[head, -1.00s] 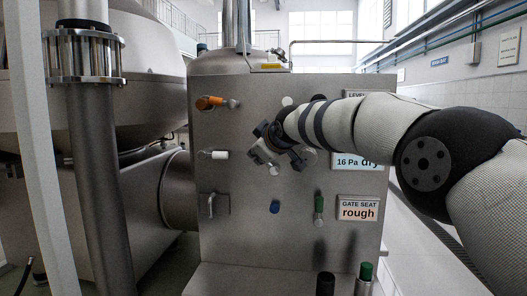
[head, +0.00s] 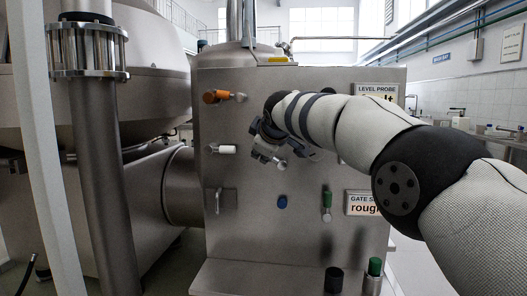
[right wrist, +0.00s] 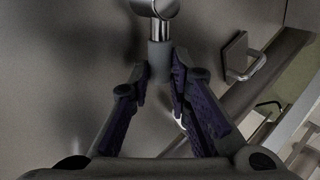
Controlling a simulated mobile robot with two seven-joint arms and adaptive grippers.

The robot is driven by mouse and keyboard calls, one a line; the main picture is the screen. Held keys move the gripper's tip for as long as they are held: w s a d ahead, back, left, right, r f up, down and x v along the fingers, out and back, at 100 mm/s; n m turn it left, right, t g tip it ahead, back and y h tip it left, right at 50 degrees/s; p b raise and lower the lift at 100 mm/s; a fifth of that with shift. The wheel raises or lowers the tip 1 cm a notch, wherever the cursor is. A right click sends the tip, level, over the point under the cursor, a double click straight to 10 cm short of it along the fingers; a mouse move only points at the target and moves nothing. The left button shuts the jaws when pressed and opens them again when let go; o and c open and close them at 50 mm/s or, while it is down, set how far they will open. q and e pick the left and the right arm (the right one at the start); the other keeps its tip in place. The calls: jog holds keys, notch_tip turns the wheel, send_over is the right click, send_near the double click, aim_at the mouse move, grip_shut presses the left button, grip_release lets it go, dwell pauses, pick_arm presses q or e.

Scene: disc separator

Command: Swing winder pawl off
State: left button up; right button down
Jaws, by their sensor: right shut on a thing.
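My right gripper (right wrist: 163,85) is shut on the grey sleeve (right wrist: 160,58) of a short lever in the right wrist view. A bright metal rod (right wrist: 160,29) runs from the sleeve up to a round metal hub (right wrist: 154,6). In the head view my right gripper (head: 276,150) is at the steel panel (head: 250,243), right of the white-tipped handle. A small grey tip (head: 281,164) shows below it. I cannot tell from any label whether this lever is the winder pawl. My left gripper is not in view.
The panel also carries an orange handle (head: 217,96), a white handle (head: 227,149), a bent metal handle (head: 218,201), a blue knob (head: 282,202) and a green handle (head: 327,200). Two posts, one black-topped (head: 333,280) and one green-topped (head: 375,268), stand in front.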

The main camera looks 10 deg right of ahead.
jog(key=shift+f, duration=0.15)
jog(key=c, duration=1.5)
grip_release()
jog(key=v, duration=0.7)
jog(key=shift+s+r, duration=0.2)
jog(key=shift+s, duration=0.05)
